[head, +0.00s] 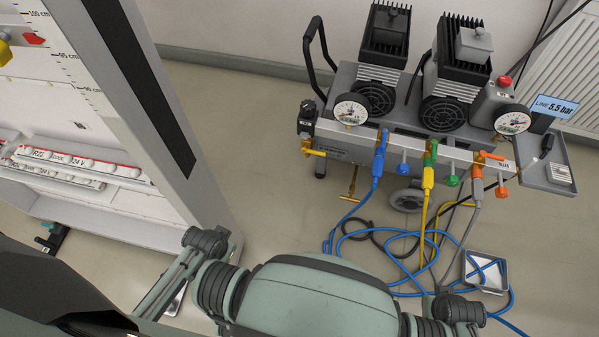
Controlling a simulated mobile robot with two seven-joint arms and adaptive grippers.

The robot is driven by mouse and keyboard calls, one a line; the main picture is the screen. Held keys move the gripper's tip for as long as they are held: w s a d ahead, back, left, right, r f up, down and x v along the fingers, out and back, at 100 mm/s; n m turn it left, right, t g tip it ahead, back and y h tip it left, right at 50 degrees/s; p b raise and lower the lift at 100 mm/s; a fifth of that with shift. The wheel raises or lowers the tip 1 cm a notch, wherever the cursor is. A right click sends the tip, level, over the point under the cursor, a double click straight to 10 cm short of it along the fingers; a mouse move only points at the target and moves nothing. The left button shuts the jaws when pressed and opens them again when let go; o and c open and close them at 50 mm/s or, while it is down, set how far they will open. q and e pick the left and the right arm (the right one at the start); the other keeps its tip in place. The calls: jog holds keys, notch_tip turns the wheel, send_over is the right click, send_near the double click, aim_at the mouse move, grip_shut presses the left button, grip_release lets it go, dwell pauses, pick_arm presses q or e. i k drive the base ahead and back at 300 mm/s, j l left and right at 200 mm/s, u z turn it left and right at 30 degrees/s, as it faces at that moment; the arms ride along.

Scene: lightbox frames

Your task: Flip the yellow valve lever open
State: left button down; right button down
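A compressor cart (340,85) stands at the upper right. A small yellow lever (314,152) sticks out sideways below a dark fitting at the left end of its manifold (345,147). Neither of my grippers shows; only parts of my own body and arms fill the bottom.
Blue, yellow and black hoses (400,236) coil on the floor near a small tray (484,271). A tall white frame (150,90) stands at left. The floor between frame and cart is clear.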

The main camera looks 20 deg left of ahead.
aim_at(304, 150)
jog(key=k+u, duration=0.15)
jog(key=k, duration=0.3)
jog(key=k+j+u, duration=0.2)
jog(key=k, duration=0.25)
jog(key=k+j+u, duration=0.15)
jog(key=k, duration=0.35)
jog(key=l, duration=0.05)
